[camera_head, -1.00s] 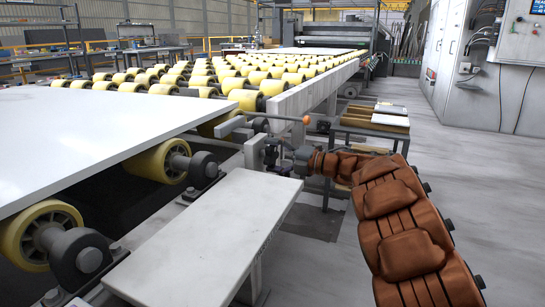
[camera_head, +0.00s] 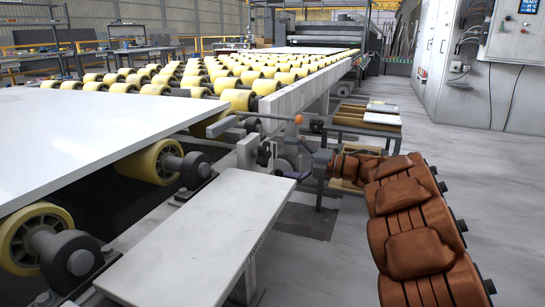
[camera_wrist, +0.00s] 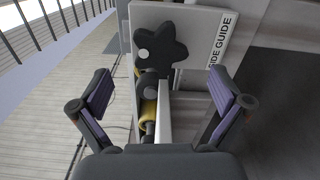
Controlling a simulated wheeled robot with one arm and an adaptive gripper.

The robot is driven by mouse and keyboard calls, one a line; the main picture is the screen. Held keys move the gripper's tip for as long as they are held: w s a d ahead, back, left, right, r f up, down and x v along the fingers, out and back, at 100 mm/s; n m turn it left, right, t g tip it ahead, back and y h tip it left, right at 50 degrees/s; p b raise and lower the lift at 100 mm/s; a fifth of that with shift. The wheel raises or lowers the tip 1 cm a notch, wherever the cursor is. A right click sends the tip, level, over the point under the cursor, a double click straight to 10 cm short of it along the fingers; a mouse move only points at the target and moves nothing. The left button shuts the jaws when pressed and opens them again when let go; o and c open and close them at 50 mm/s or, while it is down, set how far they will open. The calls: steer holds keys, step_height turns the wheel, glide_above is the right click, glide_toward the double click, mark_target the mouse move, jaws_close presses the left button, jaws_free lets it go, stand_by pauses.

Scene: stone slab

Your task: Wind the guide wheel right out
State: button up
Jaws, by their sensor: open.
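In the head view the dark wheel (camera_head: 265,153) is small, beside the slab line's near rail. My gripper (camera_wrist: 158,76) is open and empty, with one finger on each side below the knob and apart from it. In the head view my gripper (camera_head: 307,165) is to the right of the wheel, its fingers too small to make out clearly.
A large white slab (camera_head: 90,130) lies on yellow rollers at left. A pale bench (camera_head: 205,225) stands in front of the wheel. An orange-tipped lever (camera_head: 298,119) sticks out above it. Low stacked shelves (camera_head: 368,118) stand behind my arm. The floor at right is clear.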

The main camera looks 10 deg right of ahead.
steer(key=shift+v, duration=2.5)
